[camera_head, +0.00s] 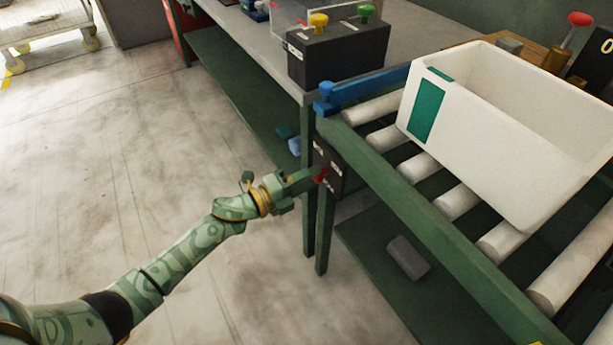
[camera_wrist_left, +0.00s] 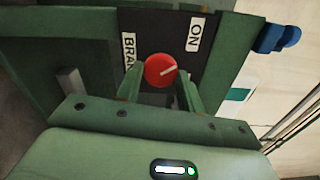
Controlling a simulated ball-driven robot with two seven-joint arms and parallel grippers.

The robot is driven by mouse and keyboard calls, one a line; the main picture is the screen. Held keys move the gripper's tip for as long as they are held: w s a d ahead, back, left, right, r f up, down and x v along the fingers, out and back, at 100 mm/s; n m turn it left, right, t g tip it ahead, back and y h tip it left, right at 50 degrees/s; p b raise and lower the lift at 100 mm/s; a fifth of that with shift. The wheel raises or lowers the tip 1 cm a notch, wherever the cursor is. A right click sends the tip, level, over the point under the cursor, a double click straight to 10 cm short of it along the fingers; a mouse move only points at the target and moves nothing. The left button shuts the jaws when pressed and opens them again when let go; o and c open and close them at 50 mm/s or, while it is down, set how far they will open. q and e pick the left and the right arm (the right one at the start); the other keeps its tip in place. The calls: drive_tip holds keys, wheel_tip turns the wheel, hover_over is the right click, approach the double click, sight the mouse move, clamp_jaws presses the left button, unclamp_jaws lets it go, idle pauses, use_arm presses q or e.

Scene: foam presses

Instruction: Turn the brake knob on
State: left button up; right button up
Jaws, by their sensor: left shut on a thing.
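The brake knob (camera_wrist_left: 160,70) is a round red knob with a white line, set on a black panel (camera_wrist_left: 196,62) with white labels. One label reads ON; the other is partly hidden and starts with BRA. The white line points to the upper right, toward the ON side. My left gripper (camera_wrist_left: 160,88) is shut on the knob, one finger on each side of it. My right gripper is not in view.
A white bin (camera_head: 470,125) with a green patch sits on the roller conveyor (camera_head: 456,202) right of the panel. A black box (camera_head: 338,55) with yellow and green buttons stands on the table behind. A blue stop (camera_head: 360,92) crosses the conveyor end.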

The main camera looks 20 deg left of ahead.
use_arm(q)
drive_tip(key=shift+n+p, duration=0.35)
drive_tip(key=shift+n, duration=0.45)
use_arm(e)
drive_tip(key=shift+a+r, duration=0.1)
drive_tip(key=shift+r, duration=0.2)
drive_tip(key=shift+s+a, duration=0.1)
use_arm(q)
drive_tip(key=o, duration=1)
drive_tip(key=shift+a, duration=0.1)
drive_tip(key=p+v, duration=0.3)
drive_tip(key=v, duration=1.3)
drive_tip(key=shift+s+a+f, duration=0.1)
drive_tip(key=shift+s, duration=0.05)
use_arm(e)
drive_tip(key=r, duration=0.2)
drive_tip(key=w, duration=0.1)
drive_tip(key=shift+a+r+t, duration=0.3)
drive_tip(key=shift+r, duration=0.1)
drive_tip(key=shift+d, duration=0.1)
